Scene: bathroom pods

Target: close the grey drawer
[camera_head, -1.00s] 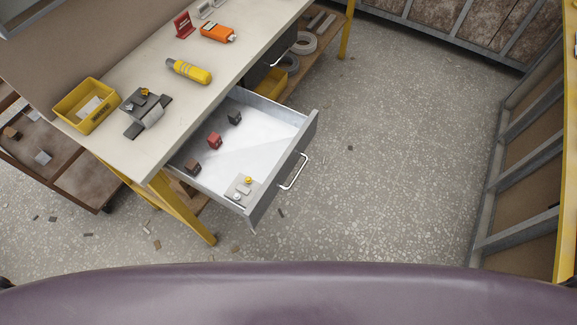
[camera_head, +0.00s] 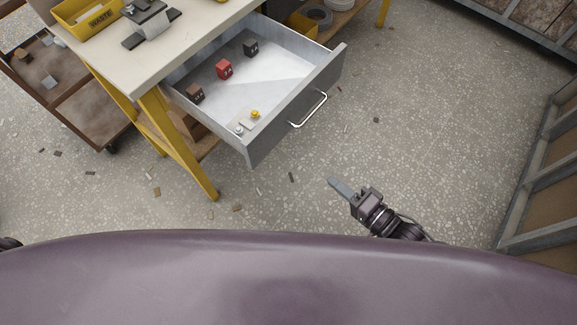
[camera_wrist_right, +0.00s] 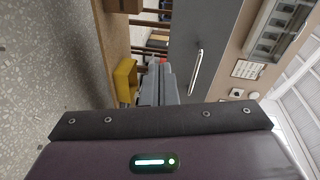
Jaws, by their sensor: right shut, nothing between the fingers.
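The grey drawer (camera_head: 297,107) is pulled out from under the workbench in the head view. It holds a dark block (camera_head: 251,48), a red block (camera_head: 224,69), a brown block (camera_head: 195,92) and a small plate with a yellow and a silver knob (camera_head: 247,121). Its bar handle (camera_head: 309,110) is on the front face. My right gripper (camera_head: 338,187) is shut and empty, below and apart from the drawer front. In the right wrist view, a grey front with a bar handle (camera_wrist_right: 196,72) shows beyond my fingers (camera_wrist_right: 158,84). My left gripper is not in view.
A brown cart (camera_head: 95,108) is farther left. A metal-framed panel (camera_head: 545,165) stands at right.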

